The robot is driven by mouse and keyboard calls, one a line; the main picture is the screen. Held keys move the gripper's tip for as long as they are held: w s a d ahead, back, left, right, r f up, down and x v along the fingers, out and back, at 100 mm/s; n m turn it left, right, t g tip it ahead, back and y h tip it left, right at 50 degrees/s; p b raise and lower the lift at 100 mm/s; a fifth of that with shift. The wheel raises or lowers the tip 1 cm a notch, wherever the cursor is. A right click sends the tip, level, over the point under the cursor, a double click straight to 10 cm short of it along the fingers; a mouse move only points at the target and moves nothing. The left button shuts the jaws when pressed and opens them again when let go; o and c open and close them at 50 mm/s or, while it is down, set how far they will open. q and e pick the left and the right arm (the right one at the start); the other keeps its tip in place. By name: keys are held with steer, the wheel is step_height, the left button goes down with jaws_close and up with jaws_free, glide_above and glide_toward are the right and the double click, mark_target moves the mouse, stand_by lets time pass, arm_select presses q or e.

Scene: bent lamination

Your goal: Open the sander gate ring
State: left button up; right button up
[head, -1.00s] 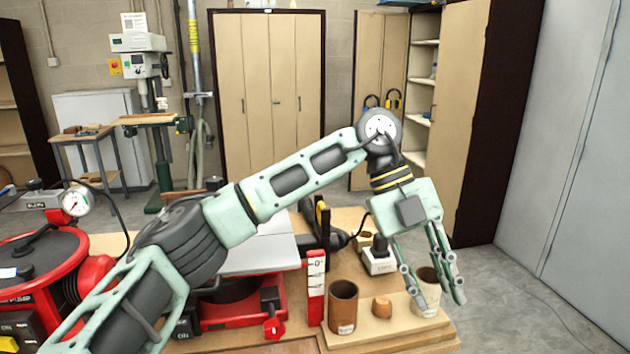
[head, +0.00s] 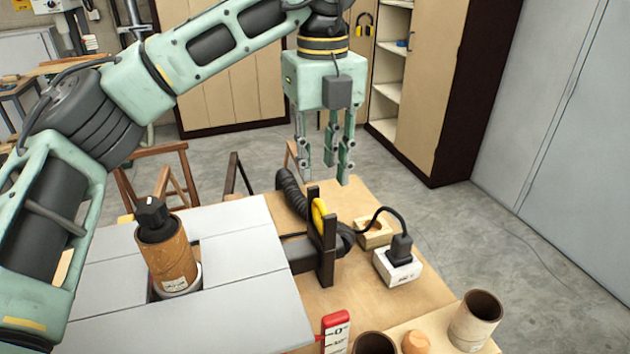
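The sander gate is a black upright frame (head: 328,245) on the wooden bench, with a yellow ring (head: 319,216) set in it. The ring is seen nearly edge-on, so its exact position in the frame is hard to tell. A black ribbed hose (head: 290,192) runs behind the gate. My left gripper (head: 325,172) points straight down above and behind the gate in the picture. Its fingers are apart, with nothing between them, and it does not touch the ring. My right gripper is not in view.
The grey sander table (head: 245,290) with a sanding drum (head: 168,255) stands left of the gate. A white power socket (head: 397,268) with a black plug and cable is right of it.

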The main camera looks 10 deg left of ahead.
mark_target(321, 202)
arm_select(q)
steer(key=f, duration=0.2)
steer(key=shift+s+d+f+p, duration=0.15)
steer(key=shift+s+f+p, duration=0.1)
steer(key=shift+f+p, duration=0.1)
step_height(321, 202, down, 2)
steer(key=shift+w+f, duration=0.15)
steer(key=shift+f+p, duration=0.3)
steer(key=shift+f, duration=0.3)
steer(key=shift+c, duration=1)
steer(key=c, duration=0.4)
jaws_close()
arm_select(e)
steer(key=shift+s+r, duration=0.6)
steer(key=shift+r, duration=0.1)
